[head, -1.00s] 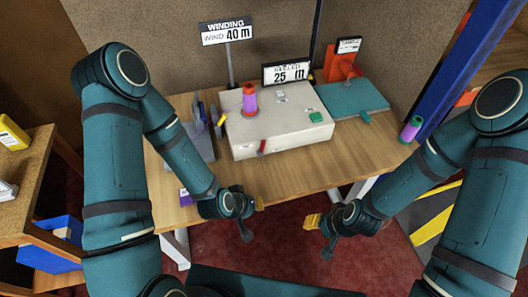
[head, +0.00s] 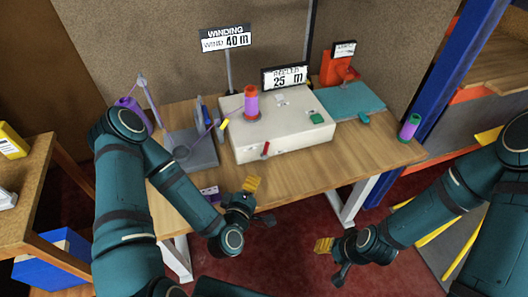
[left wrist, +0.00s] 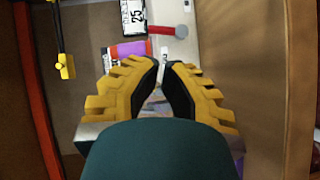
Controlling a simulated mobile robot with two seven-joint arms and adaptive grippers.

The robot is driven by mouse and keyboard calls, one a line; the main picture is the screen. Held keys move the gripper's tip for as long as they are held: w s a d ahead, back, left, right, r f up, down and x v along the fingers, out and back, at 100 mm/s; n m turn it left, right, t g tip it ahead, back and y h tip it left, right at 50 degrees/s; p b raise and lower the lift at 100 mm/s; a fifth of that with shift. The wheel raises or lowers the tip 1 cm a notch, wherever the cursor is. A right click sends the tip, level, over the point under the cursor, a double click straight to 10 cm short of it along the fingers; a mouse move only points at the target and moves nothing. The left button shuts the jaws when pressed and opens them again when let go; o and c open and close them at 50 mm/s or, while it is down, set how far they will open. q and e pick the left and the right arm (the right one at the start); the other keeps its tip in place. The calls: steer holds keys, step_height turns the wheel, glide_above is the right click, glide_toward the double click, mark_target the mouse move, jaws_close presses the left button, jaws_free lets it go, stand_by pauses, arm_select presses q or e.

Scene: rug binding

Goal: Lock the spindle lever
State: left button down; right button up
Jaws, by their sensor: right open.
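The red spindle lever (head: 265,149) is on the front face of the white winding machine (head: 283,141). A purple and orange spool (head: 251,103) stands on top of the machine. My left gripper (head: 252,184) is in front of the table edge, below and apart from the lever. In the left wrist view, its yellow fingers (left wrist: 161,66) have a narrow gap at the tips, with nothing clearly held. A red lever with a round end (left wrist: 181,31) shows beyond them. My right gripper (head: 323,245) is open and empty, low in front of the table.
A grey stand (head: 192,150) with a purple strand is left of the machine. A teal box (head: 350,101) and a purple-green spool (head: 410,127) are to the right. Signs read 40 m (head: 226,39) and 25 m (head: 284,77).

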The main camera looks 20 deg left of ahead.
arm_select(q)
steer(key=shift+s+a+r+n+t+y, duration=0.1)
steer(key=shift+a+r+n+t+y, duration=0.2)
steer(key=shift+a+r+n+y, duration=0.15)
steer(key=shift+f, duration=0.15)
steer(key=b, duration=0.7)
glide_toward(266, 148)
steer(key=w, duration=0.5)
steer(key=w+a, duration=0.1)
steer(key=w, duration=0.2)
steer(key=shift+w, duration=0.15)
